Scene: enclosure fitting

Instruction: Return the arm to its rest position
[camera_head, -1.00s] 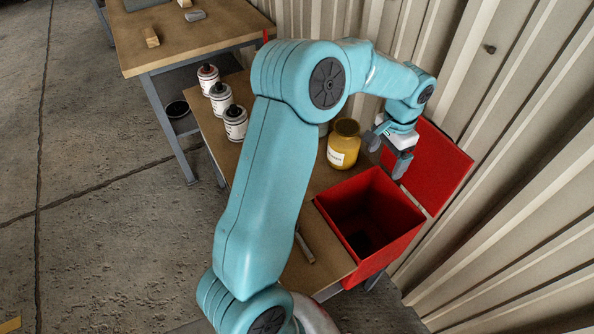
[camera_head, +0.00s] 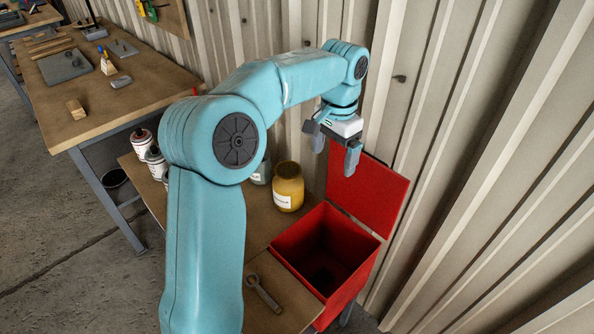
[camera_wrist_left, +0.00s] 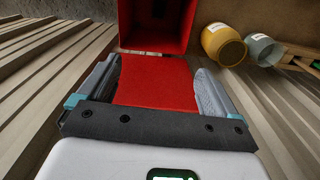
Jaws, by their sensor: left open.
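My left arm, in light blue, rises from the bottom of the head view and bends over the bench. Its left gripper (camera_head: 334,150) is open and empty, in front of the raised red lid of the red box (camera_head: 345,268) and above the box. In the left wrist view the two grey fingers (camera_wrist_left: 155,85) stand wide apart, with the red lid (camera_wrist_left: 155,82) seen between them and nothing held. The box stands open at the bench's right end, and its inside looks dark. My right gripper is not in view.
A yellow jar (camera_head: 288,187) stands beside the box, with a grey jar (camera_head: 262,170) behind it. A wrench (camera_head: 262,293) lies on the bench. White cans (camera_head: 143,142) are partly hidden by my arm. A corrugated wall (camera_head: 440,150) closes the right side. Another workbench (camera_head: 130,95) is at left.

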